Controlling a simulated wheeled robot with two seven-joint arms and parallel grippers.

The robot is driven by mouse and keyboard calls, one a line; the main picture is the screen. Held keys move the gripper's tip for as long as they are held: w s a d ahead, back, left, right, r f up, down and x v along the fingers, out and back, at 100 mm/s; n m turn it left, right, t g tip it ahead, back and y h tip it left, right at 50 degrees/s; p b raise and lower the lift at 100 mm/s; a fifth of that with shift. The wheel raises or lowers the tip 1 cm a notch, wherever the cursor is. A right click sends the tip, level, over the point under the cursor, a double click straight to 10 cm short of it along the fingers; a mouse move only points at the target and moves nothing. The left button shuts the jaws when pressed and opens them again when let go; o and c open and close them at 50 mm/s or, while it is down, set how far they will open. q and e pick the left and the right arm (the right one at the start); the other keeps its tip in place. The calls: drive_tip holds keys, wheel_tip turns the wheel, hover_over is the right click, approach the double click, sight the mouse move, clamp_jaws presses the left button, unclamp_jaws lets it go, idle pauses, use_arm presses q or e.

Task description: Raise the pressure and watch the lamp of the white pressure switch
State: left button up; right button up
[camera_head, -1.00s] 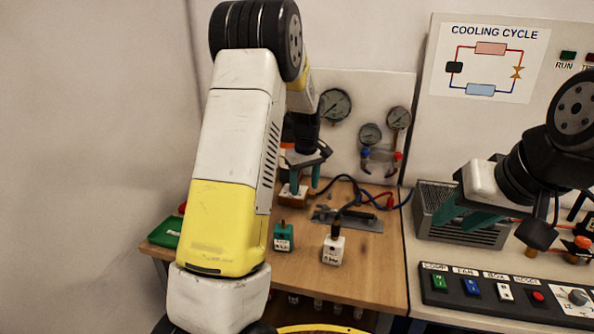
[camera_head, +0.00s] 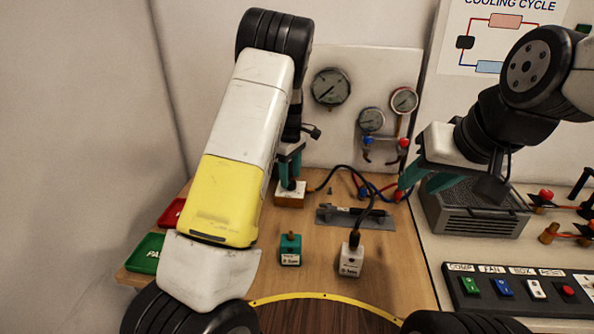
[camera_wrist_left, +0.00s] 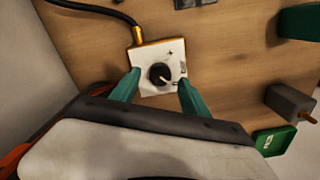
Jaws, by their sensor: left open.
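The white pressure switch (camera_head: 350,260) stands upright on the wooden bench with a black hose on its top; its lamp is too small to make out. A white-topped block with a black knob (camera_head: 290,194) sits further back; its knob (camera_wrist_left: 160,75) shows in the left wrist view. My left gripper (camera_head: 290,172) points down over this block, open, its teal fingers either side of the knob with gaps. My right gripper (camera_head: 418,186) has teal fingers spread apart, near the grey vented box. A large gauge (camera_head: 331,88) hangs on the back panel; its reading is unclear.
A teal switch (camera_head: 290,250) stands left of the white one. A grey plate (camera_head: 330,216) lies behind them. Green (camera_head: 147,254) and red (camera_head: 171,212) trays are at the left. Blue and red valves (camera_head: 386,143) and hoses are at the back; the vented box (camera_head: 475,210) is right.

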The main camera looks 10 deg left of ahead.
use_arm(q)
drive_tip(key=shift+f, duration=0.95)
clamp_jaws()
